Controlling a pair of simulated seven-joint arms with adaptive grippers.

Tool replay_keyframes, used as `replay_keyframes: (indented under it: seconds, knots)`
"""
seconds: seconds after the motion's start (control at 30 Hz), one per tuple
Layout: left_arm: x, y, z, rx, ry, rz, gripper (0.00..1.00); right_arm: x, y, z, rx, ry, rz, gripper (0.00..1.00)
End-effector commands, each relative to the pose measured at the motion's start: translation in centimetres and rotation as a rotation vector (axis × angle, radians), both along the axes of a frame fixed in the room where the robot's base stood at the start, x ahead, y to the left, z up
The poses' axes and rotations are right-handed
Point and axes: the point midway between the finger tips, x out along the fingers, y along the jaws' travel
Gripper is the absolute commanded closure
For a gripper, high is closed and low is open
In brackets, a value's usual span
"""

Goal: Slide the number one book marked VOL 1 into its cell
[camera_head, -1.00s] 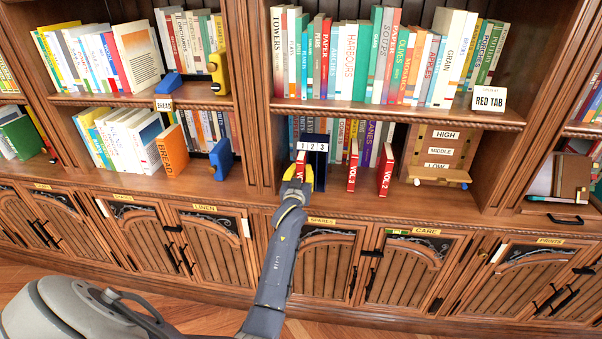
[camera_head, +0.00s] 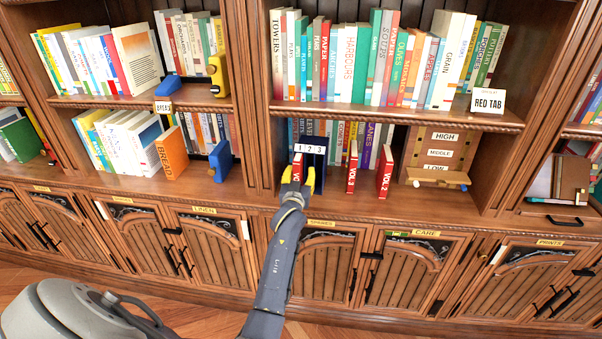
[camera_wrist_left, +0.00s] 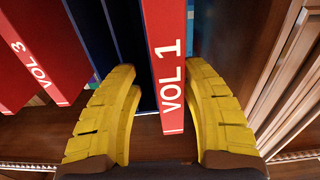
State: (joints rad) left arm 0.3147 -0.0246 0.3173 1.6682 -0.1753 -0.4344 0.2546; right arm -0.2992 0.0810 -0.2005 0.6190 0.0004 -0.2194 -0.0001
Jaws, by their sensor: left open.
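The red VOL 1 book (camera_head: 298,164) stands upright at the left, number one cell of the dark blue holder (camera_head: 320,158) labelled 1 2 3. In the left wrist view its red spine (camera_wrist_left: 168,75) shows the white letters VOL 1. My left gripper (camera_head: 297,180) is open around it, with one yellow finger on each side. Gaps show between the fingers and the spine in the left wrist view (camera_wrist_left: 162,105). How deep the book sits in the cell is hidden. My right gripper is not in view.
Red books stand to the right of the holder, one marked VOL 3 (camera_head: 352,172) and another (camera_head: 385,172) beside it. A wooden HIGH, MIDDLE, LOW rack (camera_head: 437,153) is farther right. A wooden upright (camera_head: 255,130) stands close on the left. The shelf above holds many books.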

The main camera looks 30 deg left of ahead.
Motion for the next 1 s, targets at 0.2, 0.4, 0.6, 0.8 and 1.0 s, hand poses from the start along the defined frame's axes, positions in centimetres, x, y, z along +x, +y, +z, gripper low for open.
replay_keyframes:
  seconds: [0.2, 0.4, 0.6, 0.8, 1.0]
  knots:
    - [-3.4, -1.5, -0.2, 0.0, 0.001, 0.0, 0.56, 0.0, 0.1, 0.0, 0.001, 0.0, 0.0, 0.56]
    - [-6.5, -2.8, -0.2, -0.001, 0.001, -0.001, 0.56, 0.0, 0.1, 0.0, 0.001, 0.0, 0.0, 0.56]
    - [-8.8, -3.8, -0.2, -0.001, 0.0, -0.001, 0.56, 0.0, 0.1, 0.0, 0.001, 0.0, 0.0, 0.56]
    - [-9.9, -4.2, -0.1, 0.0, -0.001, 0.0, 0.56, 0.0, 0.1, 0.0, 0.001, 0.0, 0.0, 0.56]
    - [-10.1, -4.3, -0.1, 0.0, -0.001, 0.0, 0.56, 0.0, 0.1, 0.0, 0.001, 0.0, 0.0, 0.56]
